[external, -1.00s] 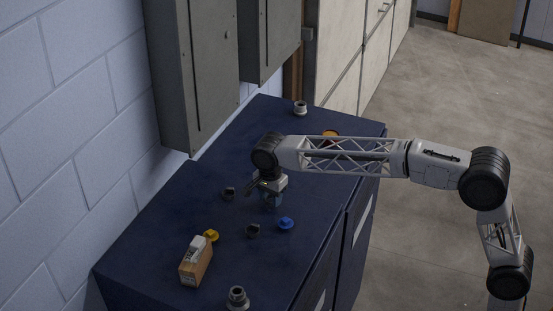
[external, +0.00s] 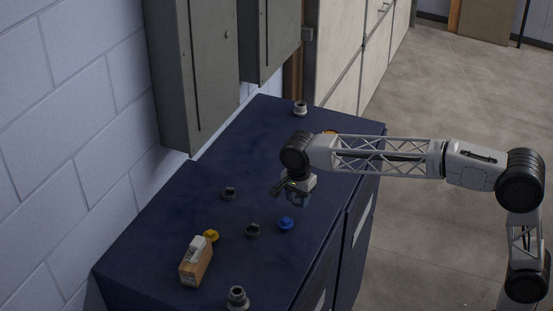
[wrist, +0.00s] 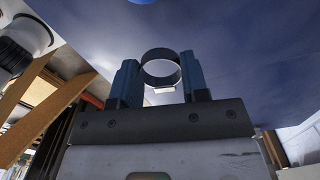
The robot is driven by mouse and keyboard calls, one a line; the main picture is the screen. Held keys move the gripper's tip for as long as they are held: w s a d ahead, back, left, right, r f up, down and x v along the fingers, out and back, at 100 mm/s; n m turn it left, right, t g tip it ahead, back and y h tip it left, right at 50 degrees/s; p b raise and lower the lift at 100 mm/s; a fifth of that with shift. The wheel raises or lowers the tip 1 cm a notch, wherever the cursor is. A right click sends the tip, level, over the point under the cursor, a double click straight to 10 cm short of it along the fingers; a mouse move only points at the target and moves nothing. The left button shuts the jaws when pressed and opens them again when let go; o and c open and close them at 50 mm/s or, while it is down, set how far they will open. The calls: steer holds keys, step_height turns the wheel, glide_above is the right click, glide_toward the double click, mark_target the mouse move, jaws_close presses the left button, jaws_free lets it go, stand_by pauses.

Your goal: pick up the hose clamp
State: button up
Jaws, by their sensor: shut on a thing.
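The hose clamp (wrist: 161,53) is a thin dark ring with a small pale block at its lower edge. It sits between the two blue fingers of my gripper (wrist: 160,76) in the wrist view, with a finger against each side. My gripper (external: 297,198) is shut on it and appears above the dark blue cabinet top (external: 190,210) in the external view. The clamp is too small to make out clearly in the external view.
A blue part (external: 286,223), a black part (external: 253,231), another dark part (external: 230,193) and a yellow part (external: 211,235) lie on the top. A cardboard box (external: 195,264) and a grey fitting (external: 237,298) stand nearer the front. Another fitting (external: 300,108) stands at the back.

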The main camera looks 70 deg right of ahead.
steer(key=shift+s+a+r, duration=0.1)
steer(key=shift+s+r, duration=0.05)
steer(key=shift+s, duration=1.55)
steer(key=shift+s+r, duration=0.15)
steer(key=shift+s, duration=1.5)
steer(key=w+d+f, duration=0.1)
steer(key=w+d, duration=0.1)
steer(key=d, duration=0.3)
steer(key=w+d+f+n, duration=0.1)
steer(key=w+d+f, duration=0.1)
steer(key=d, duration=0.3)
steer(key=w+d+f+n, duration=0.1)
steer(key=w+d, duration=0.1)
steer(key=d, duration=0.4)
steer(key=shift+w+f, duration=0.1)
steer(key=shift+f, duration=0.25)
glide_above(278, 177)
steer(key=shift+f, duration=0.75)
steer(key=shift+f, duration=1.75)
